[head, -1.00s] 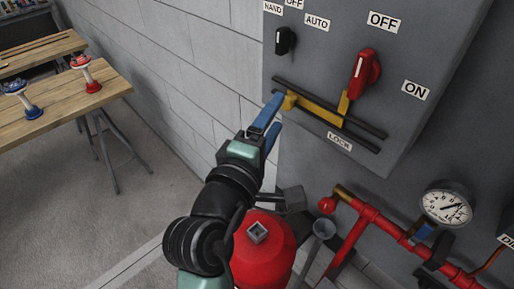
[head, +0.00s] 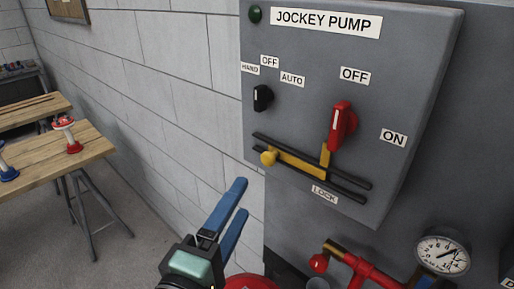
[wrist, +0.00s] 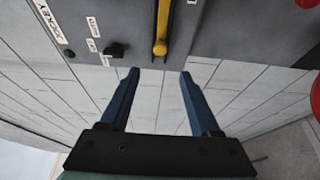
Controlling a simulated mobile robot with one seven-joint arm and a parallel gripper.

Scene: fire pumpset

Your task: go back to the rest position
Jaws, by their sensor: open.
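My gripper (head: 232,210) has blue fingers and is open and empty, below and left of the yellow lock slider. In the wrist view my gripper (wrist: 157,88) has its two fingers well apart with nothing between them. The yellow slider (head: 295,163) sits between two dark rails on the grey jockey pump panel (head: 420,60), its round knob at the left end. Its upright arm stands just under the red switch handle (head: 340,125). The slider also shows in the wrist view (wrist: 162,25), beyond the fingertips.
A black selector knob (head: 262,97) is on the panel's left. Below it are red piping (head: 370,273) and a pressure gauge (head: 443,255). A wooden table (head: 90,150) with valve-like items stands at the left. The block wall (head: 160,100) is behind my gripper.

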